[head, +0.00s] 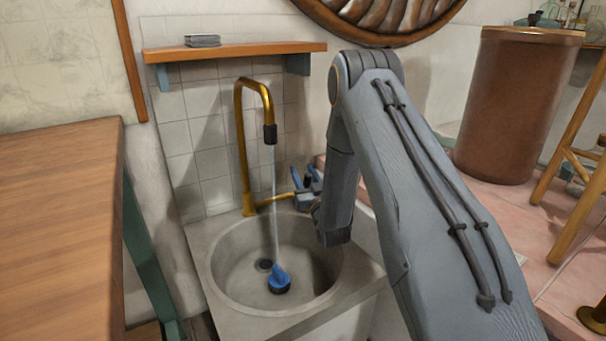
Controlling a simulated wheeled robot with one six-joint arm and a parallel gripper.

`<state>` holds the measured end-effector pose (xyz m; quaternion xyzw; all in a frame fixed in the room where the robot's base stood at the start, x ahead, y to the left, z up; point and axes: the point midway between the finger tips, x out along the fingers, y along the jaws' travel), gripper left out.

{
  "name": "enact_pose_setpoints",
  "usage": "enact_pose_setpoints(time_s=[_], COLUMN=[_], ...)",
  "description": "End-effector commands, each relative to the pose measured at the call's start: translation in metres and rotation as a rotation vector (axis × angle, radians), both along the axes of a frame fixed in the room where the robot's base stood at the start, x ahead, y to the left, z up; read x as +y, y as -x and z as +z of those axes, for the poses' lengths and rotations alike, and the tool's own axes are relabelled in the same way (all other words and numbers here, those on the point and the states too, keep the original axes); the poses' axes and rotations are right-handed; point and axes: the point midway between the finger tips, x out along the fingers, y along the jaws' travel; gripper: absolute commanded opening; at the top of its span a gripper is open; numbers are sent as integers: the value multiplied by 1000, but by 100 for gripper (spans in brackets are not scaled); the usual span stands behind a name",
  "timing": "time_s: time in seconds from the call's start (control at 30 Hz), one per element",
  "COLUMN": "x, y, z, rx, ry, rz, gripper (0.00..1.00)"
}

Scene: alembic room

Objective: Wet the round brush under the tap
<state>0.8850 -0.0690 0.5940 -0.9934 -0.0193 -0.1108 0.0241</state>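The gold tap (241,140) arches over the round grey sink (224,272). A thin stream of water (274,205) falls from its black nozzle (270,134). The blue round brush (279,276) is in the sink basin, close to the drain, with its dark end low. The stream comes down onto its top. My gripper (306,180) is at the tap's base, right of the spout, with blue fingers beside a small dark part. It is apart from the brush. The view is too small to tell whether the fingers grip that part.
A wooden shelf (230,50) with a small grey stack (202,41) hangs above the sink. A wooden table (55,220) stands at the left. A brown barrel (514,105) and a wooden stool (566,190) are at the right. My arm covers part of the sink's right side.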

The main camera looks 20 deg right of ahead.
Motion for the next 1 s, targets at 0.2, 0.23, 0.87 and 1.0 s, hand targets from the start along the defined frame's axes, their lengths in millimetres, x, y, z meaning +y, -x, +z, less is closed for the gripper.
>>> enact_pose_setpoints(time_s=[0.2, 0.23, 0.87, 1.0], x=[-1, -1, -2, -2], y=[2, 4, 76, 76], z=[-1, -1, -17, -17], rx=[1, 1, 1, 0], ry=[0, 0, 0, 0], rz=[-1, -1, 1, 1], gripper=[38, 38, 38, 38])
